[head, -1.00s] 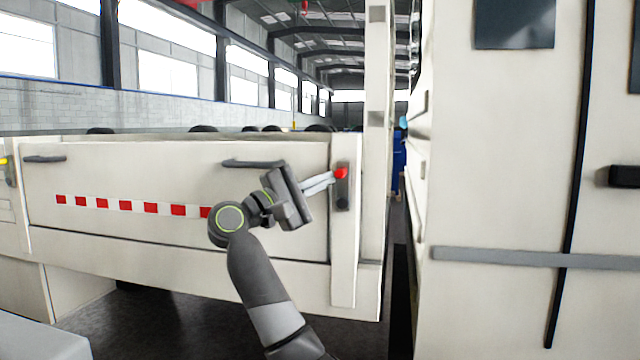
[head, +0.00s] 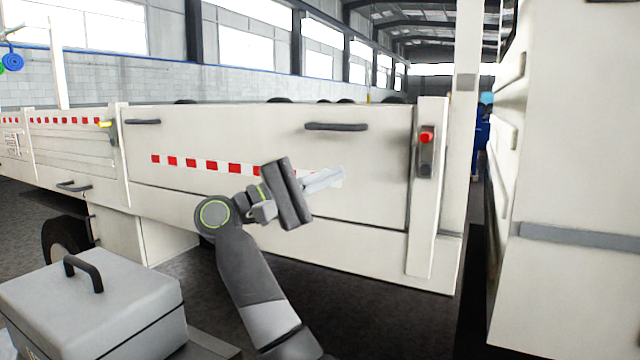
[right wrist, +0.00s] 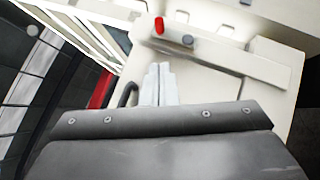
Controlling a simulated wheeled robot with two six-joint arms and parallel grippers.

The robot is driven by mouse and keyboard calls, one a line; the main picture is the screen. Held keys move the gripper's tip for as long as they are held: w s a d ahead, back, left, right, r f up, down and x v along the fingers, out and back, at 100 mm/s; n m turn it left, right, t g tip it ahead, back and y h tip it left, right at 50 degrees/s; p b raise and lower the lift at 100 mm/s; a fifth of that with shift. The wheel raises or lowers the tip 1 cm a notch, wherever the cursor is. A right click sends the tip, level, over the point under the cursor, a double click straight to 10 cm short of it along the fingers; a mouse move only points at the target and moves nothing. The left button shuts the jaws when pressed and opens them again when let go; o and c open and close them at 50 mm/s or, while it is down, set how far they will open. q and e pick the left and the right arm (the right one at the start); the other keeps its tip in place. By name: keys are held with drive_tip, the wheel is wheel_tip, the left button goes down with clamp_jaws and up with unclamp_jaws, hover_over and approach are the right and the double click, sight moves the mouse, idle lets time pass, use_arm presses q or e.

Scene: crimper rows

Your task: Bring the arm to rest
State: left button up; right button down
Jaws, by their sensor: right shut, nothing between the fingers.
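My right gripper (head: 338,177) is shut and empty. Its pale fingers stick out past the dark gripper body, in front of the white side panel (head: 370,205) of a truck bed. In the right wrist view the shut fingers (right wrist: 160,72) stand side by side, below a dark latch box with a red button (right wrist: 158,25). In the head view the same red button (head: 426,136) is on a white post, well to the right of the fingertips and apart from them. My left gripper is not in view.
A grey case with a black handle (head: 92,308) stands at the lower left. A dark handle (head: 336,126) is on the panel above the gripper. A tall white body (head: 570,160) stands close on the right, past a narrow gap. Dark floor shows under the truck bed.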

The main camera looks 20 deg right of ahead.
drive_tip(key=shift+v, duration=0.8)
